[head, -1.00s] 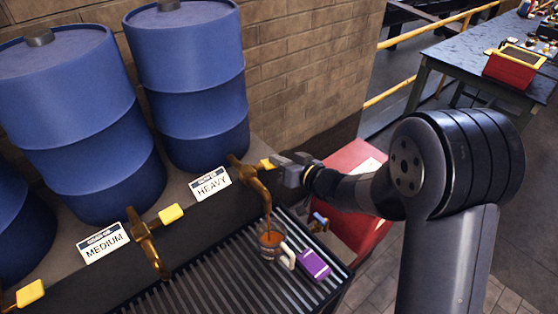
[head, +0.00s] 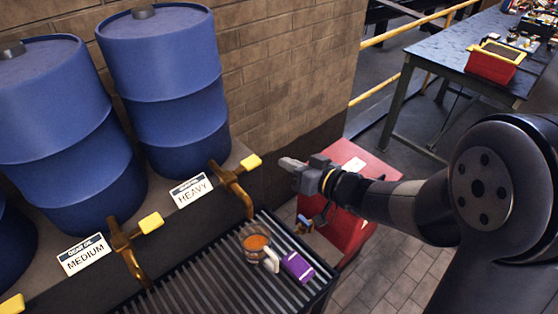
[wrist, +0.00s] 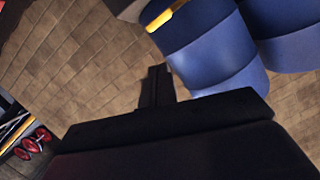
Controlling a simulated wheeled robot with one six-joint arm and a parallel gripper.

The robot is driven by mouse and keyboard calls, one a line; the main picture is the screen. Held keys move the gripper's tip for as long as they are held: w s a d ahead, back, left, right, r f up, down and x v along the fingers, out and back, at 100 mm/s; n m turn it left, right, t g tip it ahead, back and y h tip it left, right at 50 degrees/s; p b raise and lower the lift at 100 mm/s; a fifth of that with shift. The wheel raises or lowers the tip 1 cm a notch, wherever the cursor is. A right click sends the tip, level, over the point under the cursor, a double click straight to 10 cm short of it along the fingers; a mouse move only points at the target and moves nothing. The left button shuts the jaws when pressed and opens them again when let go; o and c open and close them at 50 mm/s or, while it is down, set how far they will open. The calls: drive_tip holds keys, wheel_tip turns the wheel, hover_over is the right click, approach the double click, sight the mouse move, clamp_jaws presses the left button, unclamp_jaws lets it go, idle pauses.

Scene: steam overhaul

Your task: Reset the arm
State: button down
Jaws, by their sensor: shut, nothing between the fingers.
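My gripper (head: 284,162) is in the head view, to the right of the HEAVY tap (head: 234,185) and apart from its yellow handle (head: 252,161). Its fingers are together with nothing between them. In the wrist view the fingers (wrist: 157,82) show dark and closed against the brick wall. A clear mug (head: 257,250) with orange-brown liquid stands on the slatted grate below the HEAVY tap. No stream runs from the tap. A purple item (head: 297,267) lies on the grate beside the mug's handle.
Blue drums (head: 165,85) stand along the brick wall (head: 285,70). A MEDIUM tap (head: 127,245) is on the left. A red cabinet (head: 350,235) stands below and behind my gripper. A workbench (head: 430,65) with a red bin (head: 495,62) is at the upper right.

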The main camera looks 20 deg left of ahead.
drive_tip(key=shift+s+d, duration=0.1)
drive_tip(key=shift+d, duration=0.15)
drive_tip(key=shift+a, duration=0.1)
